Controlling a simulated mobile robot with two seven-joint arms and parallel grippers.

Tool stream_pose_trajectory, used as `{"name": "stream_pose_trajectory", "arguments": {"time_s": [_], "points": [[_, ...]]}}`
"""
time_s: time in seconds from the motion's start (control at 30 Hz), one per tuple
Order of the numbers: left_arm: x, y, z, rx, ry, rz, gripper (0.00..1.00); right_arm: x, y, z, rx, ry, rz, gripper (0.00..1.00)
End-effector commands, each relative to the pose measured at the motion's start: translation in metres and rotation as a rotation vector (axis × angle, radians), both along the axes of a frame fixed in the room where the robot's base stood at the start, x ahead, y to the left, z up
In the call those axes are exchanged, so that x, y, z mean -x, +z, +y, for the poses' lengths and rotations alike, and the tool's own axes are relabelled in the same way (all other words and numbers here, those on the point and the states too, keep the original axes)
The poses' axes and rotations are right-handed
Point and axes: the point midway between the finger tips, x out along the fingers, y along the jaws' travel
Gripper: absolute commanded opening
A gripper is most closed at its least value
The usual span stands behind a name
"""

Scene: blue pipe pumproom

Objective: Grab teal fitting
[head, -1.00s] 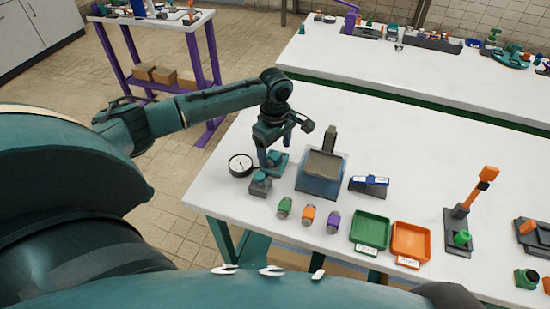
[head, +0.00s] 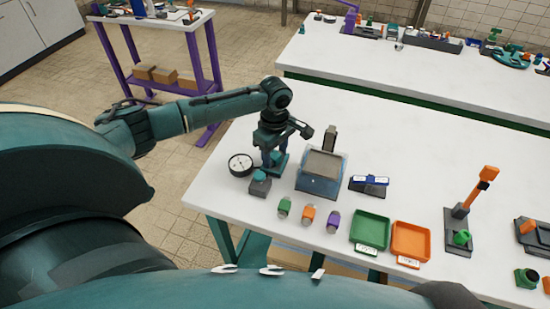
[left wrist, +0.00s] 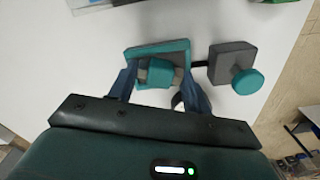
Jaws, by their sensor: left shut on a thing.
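The teal fitting (left wrist: 160,73), a small teal piece with grey at its sides, sits between the two blue fingers of my left gripper (left wrist: 160,82) in the left wrist view. The gripper is shut on it. The fitting is at a teal and dark stand (left wrist: 155,49); I cannot tell whether it is clear of the stand. In the head view my left gripper (head: 273,160) points down at the stand (head: 281,164), and its fingers mostly hide the fitting. My right gripper is not in view.
A grey block with a teal knob (head: 259,184) stands close in front of the gripper. A round gauge (head: 240,165) lies left, a grey-blue box (head: 321,172) right. Green (head: 284,207), orange (head: 308,214) and purple (head: 333,221) fittings stand nearer, beside a green tray (head: 371,231) and an orange tray (head: 410,241).

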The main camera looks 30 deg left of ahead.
Motion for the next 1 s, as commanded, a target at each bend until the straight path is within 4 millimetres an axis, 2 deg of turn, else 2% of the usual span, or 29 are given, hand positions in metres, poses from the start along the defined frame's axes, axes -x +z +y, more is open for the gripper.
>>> {"name": "stream_pose_trajectory", "arguments": {"time_s": [0.1,0.27,0.37,0.8,0.9,1.0], "points": [[0.000,0.000,0.000,0.000,0.000,-0.001,0.19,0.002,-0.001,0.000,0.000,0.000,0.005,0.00],[0.000,0.002,0.000,0.000,0.000,-0.001,0.19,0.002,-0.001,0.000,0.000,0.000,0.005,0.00],[-0.001,0.009,0.000,0.002,-0.001,-0.004,0.19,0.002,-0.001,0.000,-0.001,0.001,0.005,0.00],[-0.001,0.089,-0.001,0.003,-0.006,-0.004,0.19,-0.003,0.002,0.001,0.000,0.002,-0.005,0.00],[-0.004,0.099,-0.010,0.008,-0.069,-0.003,0.19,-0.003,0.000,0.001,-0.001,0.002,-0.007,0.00],[-0.009,0.109,-0.030,0.016,-0.226,-0.005,0.19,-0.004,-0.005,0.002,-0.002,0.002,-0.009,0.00]]}}
